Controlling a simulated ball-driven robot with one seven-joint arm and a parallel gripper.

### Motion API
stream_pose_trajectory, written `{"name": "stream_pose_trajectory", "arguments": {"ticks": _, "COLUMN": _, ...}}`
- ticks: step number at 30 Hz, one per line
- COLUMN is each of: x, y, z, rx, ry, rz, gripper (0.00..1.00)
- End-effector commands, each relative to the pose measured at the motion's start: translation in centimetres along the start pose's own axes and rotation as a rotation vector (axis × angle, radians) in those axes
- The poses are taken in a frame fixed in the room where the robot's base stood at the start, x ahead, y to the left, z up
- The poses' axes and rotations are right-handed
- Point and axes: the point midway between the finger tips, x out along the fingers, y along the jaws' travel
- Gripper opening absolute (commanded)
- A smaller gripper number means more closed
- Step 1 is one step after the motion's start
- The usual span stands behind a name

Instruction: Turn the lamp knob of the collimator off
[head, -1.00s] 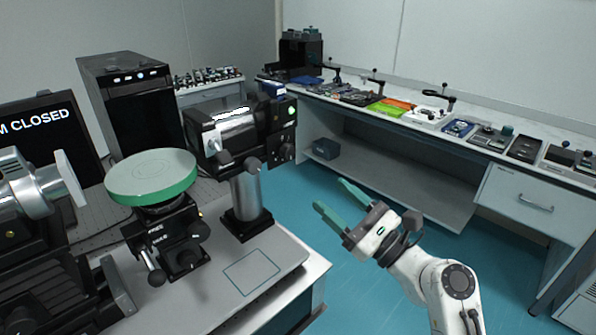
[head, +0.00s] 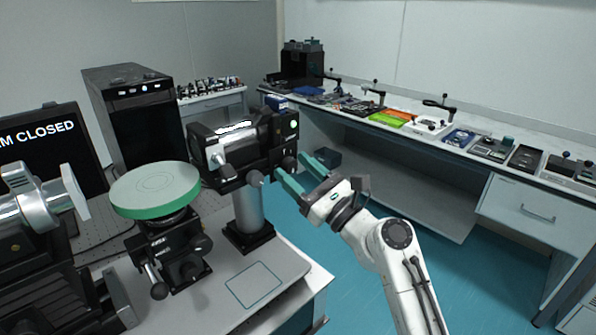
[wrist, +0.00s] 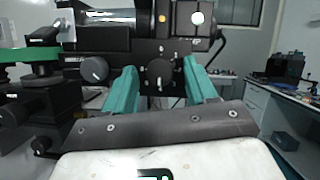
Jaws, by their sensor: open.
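The collimator (head: 235,150) is a black housing with a silver barrel on a grey post; it also fills the top of the wrist view (wrist: 130,50). Two dark round knobs sit low on it: one knob (wrist: 95,69) with a pale mark at left, and another knob (wrist: 160,74) between my fingers. I cannot tell from labels which is the lamp knob. A round light (wrist: 197,18) glows on the housing, greenish-white in the head view. My gripper (head: 291,166) is open, its green fingers either side of the right knob in the wrist view (wrist: 160,68); contact is unclear.
A green-rimmed round stage (head: 155,190) stands left of the collimator on the optical table (head: 290,265). A monitor (head: 40,140) and black computer tower (head: 135,115) are behind. A long side bench (head: 480,160) holds instruments at right.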

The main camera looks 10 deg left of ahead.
Motion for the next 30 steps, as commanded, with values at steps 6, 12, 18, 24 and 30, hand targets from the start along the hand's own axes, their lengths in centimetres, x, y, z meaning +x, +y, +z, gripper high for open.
{"name": "stream_pose_trajectory", "arguments": {"ticks": 6, "x": 0.01, "y": 0.02, "z": 0.00, "rx": 0.000, "ry": 0.000, "rz": 0.000, "gripper": 0.55}}
{"name": "stream_pose_trajectory", "arguments": {"ticks": 12, "x": -0.01, "y": 0.01, "z": 0.00, "rx": 0.000, "ry": 0.000, "rz": 0.001, "gripper": 0.36}}
{"name": "stream_pose_trajectory", "arguments": {"ticks": 18, "x": -0.02, "y": 0.02, "z": 0.00, "rx": 0.000, "ry": 0.000, "rz": 0.001, "gripper": 0.17}}
{"name": "stream_pose_trajectory", "arguments": {"ticks": 24, "x": -0.02, "y": 0.02, "z": -0.01, "rx": 0.000, "ry": 0.000, "rz": 0.001, "gripper": 0.01}}
{"name": "stream_pose_trajectory", "arguments": {"ticks": 30, "x": -0.06, "y": 0.04, "z": -0.11, "rx": -0.019, "ry": 0.000, "rz": 0.009, "gripper": 0.01}}
